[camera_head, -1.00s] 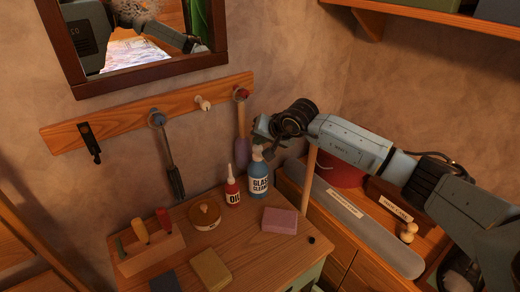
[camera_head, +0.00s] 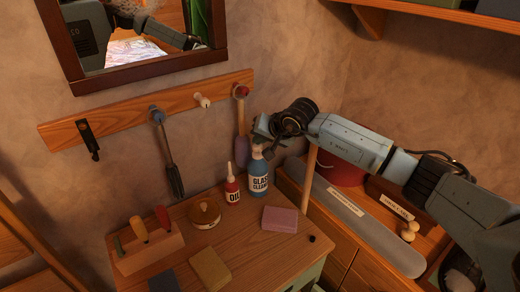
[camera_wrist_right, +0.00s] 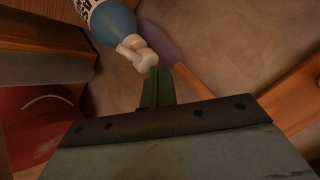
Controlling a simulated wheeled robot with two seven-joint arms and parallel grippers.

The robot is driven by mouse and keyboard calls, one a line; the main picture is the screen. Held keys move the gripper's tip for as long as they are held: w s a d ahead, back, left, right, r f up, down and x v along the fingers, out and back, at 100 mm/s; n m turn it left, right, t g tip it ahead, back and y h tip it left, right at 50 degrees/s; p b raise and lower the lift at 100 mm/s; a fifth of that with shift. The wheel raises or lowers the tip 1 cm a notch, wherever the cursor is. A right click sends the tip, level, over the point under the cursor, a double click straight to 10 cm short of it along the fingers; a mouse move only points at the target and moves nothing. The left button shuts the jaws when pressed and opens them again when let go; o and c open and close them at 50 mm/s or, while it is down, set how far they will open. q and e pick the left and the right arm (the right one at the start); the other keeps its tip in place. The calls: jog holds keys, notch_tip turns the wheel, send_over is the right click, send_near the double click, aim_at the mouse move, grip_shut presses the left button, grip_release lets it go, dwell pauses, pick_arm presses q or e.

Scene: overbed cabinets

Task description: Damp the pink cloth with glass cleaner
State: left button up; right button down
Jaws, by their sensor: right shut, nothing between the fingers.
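The glass cleaner bottle (camera_head: 258,180), blue with a white label, stands upright on the wooden cabinet top. Its pale spray head is partly hidden by my right gripper (camera_head: 268,150) in the head view. In the right wrist view, the bottle (camera_wrist_right: 112,22) has its white nozzle (camera_wrist_right: 137,52) just beyond the tips of my right gripper (camera_wrist_right: 157,78). The fingers are shut with nothing between them, close to the nozzle; I cannot tell whether they touch it. The pink cloth (camera_head: 280,219), a folded block, lies on the cabinet top right of and in front of the bottle. My left gripper is not in view.
A red oil bottle (camera_head: 232,188) stands just left of the cleaner. A round wooden tin (camera_head: 204,214), a tool block (camera_head: 148,250) and a tan sponge-like block (camera_head: 210,269) are further left. Tools hang from a wall rail (camera_head: 130,116). A red bucket (camera_head: 343,167) stands behind right.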

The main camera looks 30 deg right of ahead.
aim_at(260, 148)
dwell(0.5)
jog(key=shift+r, duration=0.2)
jog(key=shift+r+p, duration=1.45)
jog(key=shift+r, duration=1.6)
dwell(0.3)
